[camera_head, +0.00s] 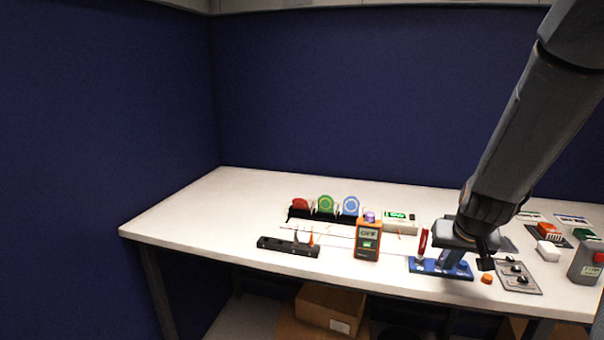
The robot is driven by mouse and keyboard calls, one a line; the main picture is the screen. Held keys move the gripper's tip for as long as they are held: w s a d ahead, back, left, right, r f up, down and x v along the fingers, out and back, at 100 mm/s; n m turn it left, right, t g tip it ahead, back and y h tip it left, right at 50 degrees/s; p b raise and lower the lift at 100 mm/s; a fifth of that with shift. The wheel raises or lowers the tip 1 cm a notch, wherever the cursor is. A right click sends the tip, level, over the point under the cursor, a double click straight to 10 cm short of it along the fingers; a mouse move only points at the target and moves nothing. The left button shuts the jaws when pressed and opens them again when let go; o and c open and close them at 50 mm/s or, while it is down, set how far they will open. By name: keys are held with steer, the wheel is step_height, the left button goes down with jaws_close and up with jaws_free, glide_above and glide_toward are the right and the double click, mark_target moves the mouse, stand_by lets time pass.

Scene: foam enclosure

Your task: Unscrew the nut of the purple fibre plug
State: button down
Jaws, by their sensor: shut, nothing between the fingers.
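I cannot make out the purple fibre plug or its nut at this size. A small purple round thing (370,216) shows just above the orange meter, which hides its lower part. Thin fibre leads run along a white strip (330,232) behind a black bar (288,247). Small upright pieces, one of them orange (311,240), stand at that bar. My gripper (486,265) is shut and empty. It points down over the right part of the table, beside the blue base (428,267) and above a small orange block (487,279).
An orange meter (367,240) reading OFF stands mid-table. Red (299,204), green (325,204) and blue (350,206) discs stand in a black rack. A grey box (400,222) with a green display is behind. A grey panel (519,277) lies right. The table's left end is clear.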

step_height(320, 180, up, 6)
steer(key=p, duration=0.7)
